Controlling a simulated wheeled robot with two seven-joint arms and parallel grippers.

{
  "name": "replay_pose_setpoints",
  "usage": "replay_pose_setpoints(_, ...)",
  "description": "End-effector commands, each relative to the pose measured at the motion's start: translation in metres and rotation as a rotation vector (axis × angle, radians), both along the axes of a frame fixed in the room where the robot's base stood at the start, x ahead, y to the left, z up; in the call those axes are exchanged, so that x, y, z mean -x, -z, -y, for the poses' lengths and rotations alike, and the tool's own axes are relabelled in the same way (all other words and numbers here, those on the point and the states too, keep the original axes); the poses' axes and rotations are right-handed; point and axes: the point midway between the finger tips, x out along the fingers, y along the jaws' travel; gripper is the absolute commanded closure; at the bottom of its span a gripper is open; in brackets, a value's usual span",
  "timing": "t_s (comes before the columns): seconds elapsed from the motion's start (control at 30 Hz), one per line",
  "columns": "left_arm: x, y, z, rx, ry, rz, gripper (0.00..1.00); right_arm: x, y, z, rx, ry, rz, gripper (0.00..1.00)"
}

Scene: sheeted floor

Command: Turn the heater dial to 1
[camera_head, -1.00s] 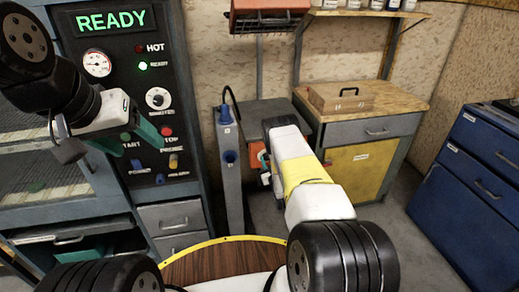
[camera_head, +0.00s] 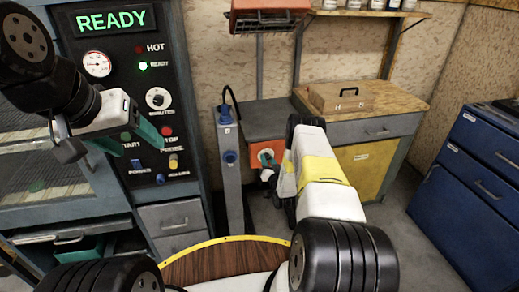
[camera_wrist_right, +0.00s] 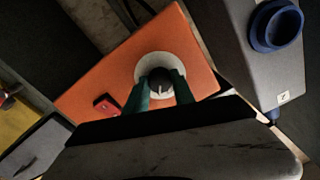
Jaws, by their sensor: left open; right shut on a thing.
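The heater is an orange box below the grey bench top, partly hidden by my right arm in the head view (camera_head: 256,150). Its orange face fills the middle of the right wrist view (camera_wrist_right: 110,80). The heater dial (camera_wrist_right: 160,76) is a dark knob with a pale pointer on a white round plate. My right gripper (camera_wrist_right: 160,92) has its green fingers on both sides of the knob and is shut on it. The dial's numbers are not readable. My left gripper (camera_head: 131,138) is open and empty in front of the black control panel.
A red switch (camera_wrist_right: 106,105) sits on the heater face beside the dial. A grey post with a blue cup (camera_head: 229,156) stands just left of the heater. A wooden box (camera_head: 340,98) rests on the yellow cabinet's top. Blue drawers (camera_head: 470,170) stand at the right.

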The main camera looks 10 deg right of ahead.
Motion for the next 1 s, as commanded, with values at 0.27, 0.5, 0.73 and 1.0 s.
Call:
replay_pose_setpoints(0.27,0.0000,0.0000,0.0000,0.000,0.000,0.000,0.34,0.0001,-0.0001,0.0004,-0.089,0.000,-0.003,1.00)
replay_pose_setpoints(0.5,0.0000,0.0000,0.0000,0.000,0.000,0.000,0.34,0.0001,0.0000,0.0002,-0.105,0.000,-0.004,1.00)
replay_pose_setpoints(0.73,0.0000,0.0000,0.0000,0.000,0.000,0.000,0.34,0.0001,0.0000,0.0002,-0.104,0.000,-0.004,1.00)
replay_pose_setpoints(1.0,0.0000,0.0000,0.0000,0.000,0.000,0.000,0.34,0.0001,0.0001,0.0002,-0.104,0.000,-0.004,0.48)
